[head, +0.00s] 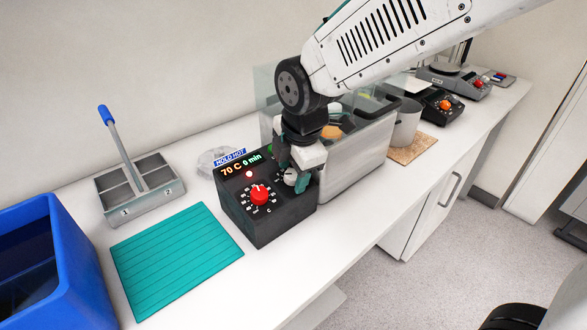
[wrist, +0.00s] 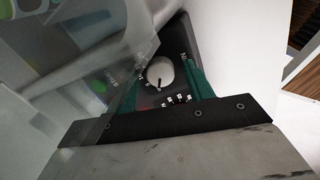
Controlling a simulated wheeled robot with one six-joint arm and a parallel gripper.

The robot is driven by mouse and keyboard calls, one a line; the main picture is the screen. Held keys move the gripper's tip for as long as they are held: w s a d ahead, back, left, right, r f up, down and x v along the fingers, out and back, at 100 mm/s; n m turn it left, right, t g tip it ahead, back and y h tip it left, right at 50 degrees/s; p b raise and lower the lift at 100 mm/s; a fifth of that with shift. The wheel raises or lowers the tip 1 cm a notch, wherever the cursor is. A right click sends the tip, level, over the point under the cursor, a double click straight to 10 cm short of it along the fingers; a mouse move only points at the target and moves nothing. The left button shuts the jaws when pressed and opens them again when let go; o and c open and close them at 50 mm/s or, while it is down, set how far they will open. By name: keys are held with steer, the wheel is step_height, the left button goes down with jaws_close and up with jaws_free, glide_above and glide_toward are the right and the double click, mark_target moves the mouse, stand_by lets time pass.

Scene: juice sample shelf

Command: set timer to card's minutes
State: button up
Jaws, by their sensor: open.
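The black control box (head: 268,222) stands on the bench. Its display (head: 240,164) reads 70 C and 0 min, under a blue HOLD HOT label (head: 230,157). A red knob (head: 260,194) sits on its left side. The pale timer knob (head: 291,177) is on its right side, and also shows in the wrist view (wrist: 160,73) with a dark pointer mark. My gripper (head: 293,184) is at this knob, its green fingers open on either side of it; contact is not clear. In the wrist view, part of the dial scale shows beside the knob. I cannot make out a card with minutes.
A green mat (head: 175,260), a metal rack (head: 140,205) and a blue bin (head: 75,235) are to the left. Other devices (head: 440,106) stand farther right. The bench front is clear.

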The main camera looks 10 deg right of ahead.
steer(key=c, duration=1)
steer(key=shift+o, duration=0.2)
steer(key=shift+m, duration=1.6)
steer(key=o, duration=1)
steer(key=shift+c, duration=0.2)
steer(key=shift+r, duration=0.1)
steer(key=v, duration=0.7)
steer(key=shift+r, duration=0.35)
